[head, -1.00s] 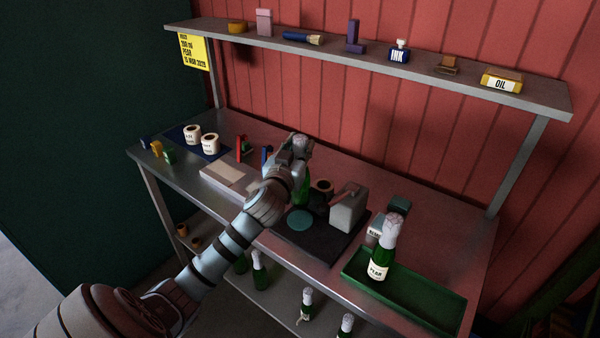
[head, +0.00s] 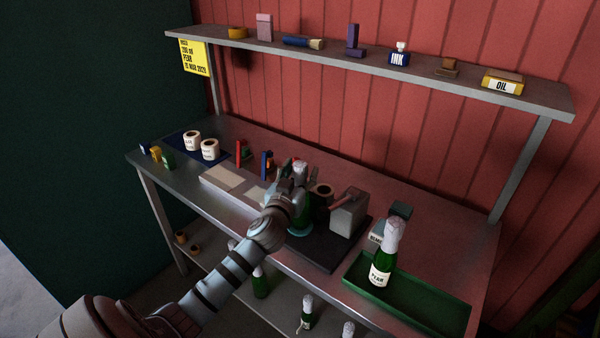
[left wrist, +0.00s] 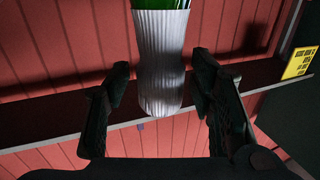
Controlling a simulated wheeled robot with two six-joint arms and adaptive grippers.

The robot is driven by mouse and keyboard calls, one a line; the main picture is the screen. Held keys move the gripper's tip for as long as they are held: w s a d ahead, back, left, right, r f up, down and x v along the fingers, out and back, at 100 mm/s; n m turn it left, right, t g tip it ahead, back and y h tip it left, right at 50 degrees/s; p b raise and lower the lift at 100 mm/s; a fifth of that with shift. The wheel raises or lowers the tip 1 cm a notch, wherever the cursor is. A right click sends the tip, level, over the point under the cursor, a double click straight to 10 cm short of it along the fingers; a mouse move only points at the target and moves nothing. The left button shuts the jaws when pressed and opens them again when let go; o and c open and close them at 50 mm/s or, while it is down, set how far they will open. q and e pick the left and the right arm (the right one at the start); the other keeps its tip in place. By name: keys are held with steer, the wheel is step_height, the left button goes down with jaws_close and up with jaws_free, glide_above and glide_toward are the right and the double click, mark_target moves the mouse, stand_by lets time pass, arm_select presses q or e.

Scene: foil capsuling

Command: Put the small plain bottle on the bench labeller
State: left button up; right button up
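A green bottle with a pale foil neck (head: 303,212) stands upright over the turquoise disc (head: 300,233) of the dark bench labeller (head: 325,250). No label shows on its visible side. In the left wrist view its foil neck (left wrist: 158,70) hangs from the top of the picture. My left gripper (head: 293,183) is at the bottle's neck. In the left wrist view its fingers (left wrist: 162,72) stand either side of the foil, with a narrow gap at least on the right, so it looks open. The base contact is partly hidden. My right gripper is out of view.
A labelled bottle (head: 382,260) stands in the green tray (head: 425,300) at right. A grey box-shaped unit (head: 348,213) and a dark roll (head: 322,194) sit close behind the standing bottle. Label rolls (head: 209,149) stand at left. A shelf (head: 370,70) runs above the bench.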

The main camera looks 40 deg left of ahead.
arm_select(q)
steer(key=shift+s+r, duration=0.1)
steer(key=shift+r, duration=0.05)
steer(key=b+v, duration=0.1)
steer(key=v, duration=1.1)
steer(key=shift+a, duration=0.1)
